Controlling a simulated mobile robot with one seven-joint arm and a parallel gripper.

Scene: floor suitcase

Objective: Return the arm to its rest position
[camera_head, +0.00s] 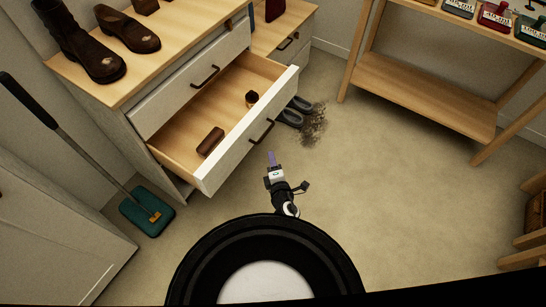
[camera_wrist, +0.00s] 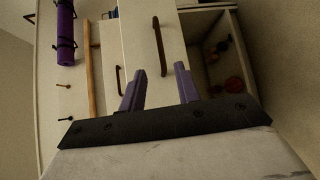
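My gripper (camera_head: 272,160) shows in the head view just in front of my round black base, with purple fingers pointing at the open drawer (camera_head: 247,147). In the wrist view, the two purple fingers of my gripper (camera_wrist: 159,82) stand apart with nothing between them. The gripper is open and empty. My arm looks short and folded close to the base in the head view, and much of it is hidden. In the wrist view, a pale cabinet front with a dark handle (camera_wrist: 159,48) lies beyond the fingers.
The open drawer holds a brown brush-like block (camera_head: 210,141) and a small dark jar (camera_head: 252,98). A wooden shelf (camera_head: 425,97) stands at right. The floor between is clear.

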